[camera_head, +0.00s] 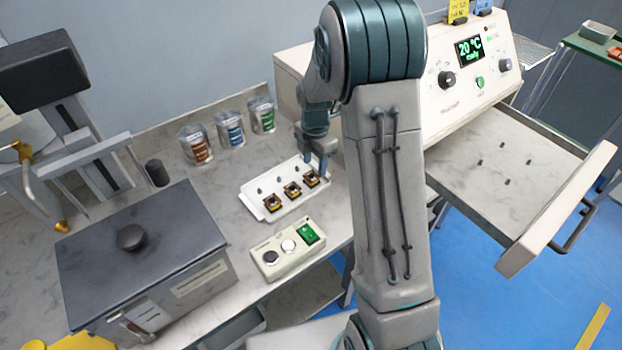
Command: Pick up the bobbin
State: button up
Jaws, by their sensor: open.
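Three small dark-and-yellow bobbins stand in a row on a white tray (256,208) on the bench: a left one (272,204), a middle one (292,190) and a right one (311,178). Short dark pegs stand in a row behind them. My gripper (317,172) points down at the right end of the tray, at or just above the right bobbin. It is open. I cannot tell whether its fingers are around that bobbin or touch it, as they are small and partly overlap it.
A control box (288,249) with buttons lies in front of the tray. Three labelled cans (230,130) stand behind it. A dark-lidded box (140,250) is at the left. At the right, an oven-like machine (460,90) has its pegged drawer (530,155) pulled out.

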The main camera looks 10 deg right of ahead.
aim_at(312, 175)
jog(key=f, duration=0.2)
jog(key=a+f, duration=0.1)
jog(key=f, duration=0.1)
jog(key=shift+f, duration=0.15)
jog(key=shift+f+p, duration=0.3)
jog(key=shift+f, duration=0.2)
jog(key=c, duration=0.7)
jog(key=shift+c, duration=0.2)
jog(key=shift+r, duration=0.1)
notch_tip(312, 175, up, 10)
